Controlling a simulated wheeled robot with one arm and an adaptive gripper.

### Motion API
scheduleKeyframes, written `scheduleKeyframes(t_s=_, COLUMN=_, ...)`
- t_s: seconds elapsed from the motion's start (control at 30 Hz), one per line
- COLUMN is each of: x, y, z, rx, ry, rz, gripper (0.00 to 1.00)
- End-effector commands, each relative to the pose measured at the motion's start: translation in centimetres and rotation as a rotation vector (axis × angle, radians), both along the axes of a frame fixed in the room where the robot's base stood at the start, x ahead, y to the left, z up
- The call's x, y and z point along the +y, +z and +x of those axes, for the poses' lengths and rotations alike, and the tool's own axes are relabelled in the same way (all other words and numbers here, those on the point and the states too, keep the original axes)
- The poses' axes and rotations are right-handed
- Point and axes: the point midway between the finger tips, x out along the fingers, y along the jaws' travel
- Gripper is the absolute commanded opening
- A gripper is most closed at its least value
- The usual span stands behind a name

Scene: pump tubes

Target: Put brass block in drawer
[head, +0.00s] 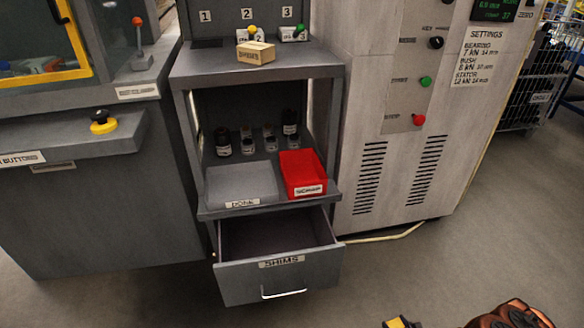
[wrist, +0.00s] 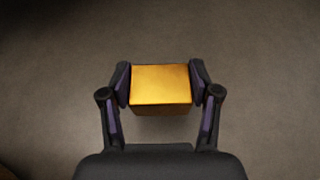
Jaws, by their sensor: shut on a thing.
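The brass block (wrist: 160,84) is a shiny gold block in the wrist view. My gripper (wrist: 160,85) is shut on it, one finger on each side, with bare floor behind it. In the head view the block (head: 401,322) shows only partly, as a yellow piece at the bottom edge, right of the drawer. The drawer (head: 279,284), labelled SHIMS, is pulled open under the grey stand. Its inside that shows looks empty. The block is apart from the drawer.
Above the drawer, a shelf holds a DONE tray (head: 240,183), a red scrap bin (head: 302,173) and several small dark jars (head: 247,140). A grey cabinet (head: 400,130) stands right of the stand. Floor (head: 400,270) in front is clear.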

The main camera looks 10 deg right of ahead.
Motion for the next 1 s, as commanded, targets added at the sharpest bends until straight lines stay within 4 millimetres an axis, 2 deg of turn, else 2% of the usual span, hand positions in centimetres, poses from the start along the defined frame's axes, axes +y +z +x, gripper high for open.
scheduleKeyframes(t_s=0.27, x=-1.3, y=1.5, z=1.8, rx=-0.003, ry=0.018, rz=-0.001, gripper=0.00)
scheduleKeyframes(t_s=0.53, x=-3.2, y=4.2, z=4.6, rx=-0.004, ry=0.036, rz=-0.003, gripper=0.00)
scheduleKeyframes(t_s=0.7, x=-4.6, y=7.0, z=7.5, rx=-0.003, ry=0.049, rz=-0.004, gripper=0.00)
scheduleKeyframes(t_s=1.0, x=-5.7, y=12.3, z=12.6, rx=-0.005, ry=0.066, rz=-0.006, gripper=0.00)
